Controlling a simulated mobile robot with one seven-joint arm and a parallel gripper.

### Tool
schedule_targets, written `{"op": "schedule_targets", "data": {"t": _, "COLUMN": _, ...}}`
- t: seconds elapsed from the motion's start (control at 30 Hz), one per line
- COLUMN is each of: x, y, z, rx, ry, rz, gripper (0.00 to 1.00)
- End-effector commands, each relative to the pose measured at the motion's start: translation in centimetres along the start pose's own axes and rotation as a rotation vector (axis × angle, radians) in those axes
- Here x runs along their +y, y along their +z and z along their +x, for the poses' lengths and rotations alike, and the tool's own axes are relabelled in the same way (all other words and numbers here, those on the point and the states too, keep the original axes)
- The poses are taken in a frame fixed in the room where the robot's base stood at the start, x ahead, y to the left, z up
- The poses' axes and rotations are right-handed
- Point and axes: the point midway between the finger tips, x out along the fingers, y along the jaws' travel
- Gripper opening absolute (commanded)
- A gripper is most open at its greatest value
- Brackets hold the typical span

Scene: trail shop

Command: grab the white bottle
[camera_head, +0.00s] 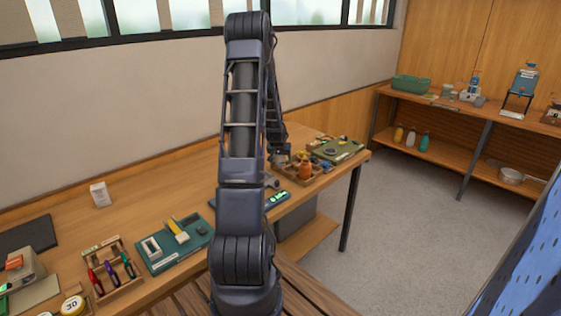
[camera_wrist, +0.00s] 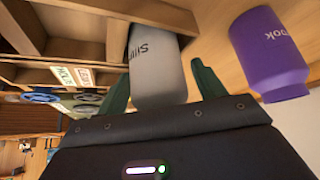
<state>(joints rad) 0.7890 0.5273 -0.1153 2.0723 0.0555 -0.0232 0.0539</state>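In the wrist view a pale grey-white bottle (camera_wrist: 158,72) with dark lettering stands in front of my gripper (camera_wrist: 163,88). Its far end is beside a wooden compartment wall. My two green fingers are spread, one on each side of the bottle. A gap shows between the bottle and the right finger; the left finger is close to it, and contact cannot be told. In the head view my arm hides this bottle, and only part of my gripper's end shows. Another white bottle (camera_head: 410,138) stands on the lower shelf at the right.
A purple bottle (camera_wrist: 268,52) stands close to the right finger. A wooden caddy (camera_head: 301,181) holds an orange bottle (camera_head: 306,168) and other small items. A green mat (camera_head: 337,150) lies behind it. A screwdriver rack (camera_head: 112,286) and white box (camera_head: 100,194) are at left.

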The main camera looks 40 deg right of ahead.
Motion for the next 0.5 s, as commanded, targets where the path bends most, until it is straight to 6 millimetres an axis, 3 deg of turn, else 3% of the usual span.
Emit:
{"op": "schedule_targets", "data": {"t": 0.03, "x": -0.01, "y": 0.0, "z": -0.01, "rx": 0.0, "ry": 0.0, "rz": 0.0, "gripper": 0.58}}
{"op": "schedule_targets", "data": {"t": 0.23, "x": -0.02, "y": 0.0, "z": -0.02, "rx": 0.0, "ry": 0.0, "rz": 0.0, "gripper": 0.2}}
{"op": "schedule_targets", "data": {"t": 0.5, "x": -0.03, "y": -0.14, "z": -0.2, "rx": 0.001, "ry": 0.0, "rz": 0.0, "gripper": 0.2}}
